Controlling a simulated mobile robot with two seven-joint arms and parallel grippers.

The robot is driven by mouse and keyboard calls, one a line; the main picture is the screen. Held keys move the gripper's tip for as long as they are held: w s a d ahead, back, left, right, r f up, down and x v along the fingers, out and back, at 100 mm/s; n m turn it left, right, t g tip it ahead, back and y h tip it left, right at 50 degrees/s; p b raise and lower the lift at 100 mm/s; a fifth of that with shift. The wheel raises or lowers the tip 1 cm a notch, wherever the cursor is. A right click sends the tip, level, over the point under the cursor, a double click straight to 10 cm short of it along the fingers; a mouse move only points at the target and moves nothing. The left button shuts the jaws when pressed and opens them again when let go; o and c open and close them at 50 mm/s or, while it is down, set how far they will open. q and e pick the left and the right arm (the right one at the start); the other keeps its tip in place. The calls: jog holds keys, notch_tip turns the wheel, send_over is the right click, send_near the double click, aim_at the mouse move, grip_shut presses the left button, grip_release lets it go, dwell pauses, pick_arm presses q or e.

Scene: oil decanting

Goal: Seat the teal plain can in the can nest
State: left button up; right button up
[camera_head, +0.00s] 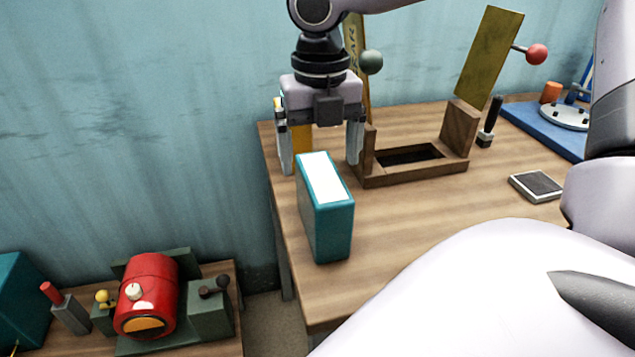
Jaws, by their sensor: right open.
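A teal can (334,221), box-shaped with a white top face, stands upright on the wooden table. My right gripper (320,163) points down at the can's far end, its fingers spread apart and nothing visibly clamped between them. Whether the fingers touch the can cannot be told. A wooden frame with a dark rectangular opening (420,174), which looks like the can nest, sits to the right of the can and appears empty. My left gripper is not in view.
A yellow upright panel (487,57) with a red knob (537,54) rises at the nest's right. A yellow thing (303,146) shows behind the gripper. A dark pad (537,186) lies right. A red drum (149,292) and another teal box (20,300) stand lower left. Table before the nest is clear.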

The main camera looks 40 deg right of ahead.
aim_at(322, 175)
notch_tip(322, 175, down, 5)
jog(key=shift+s+d+r, duration=0.1)
jog(key=shift+s+r, duration=0.05)
grip_shut()
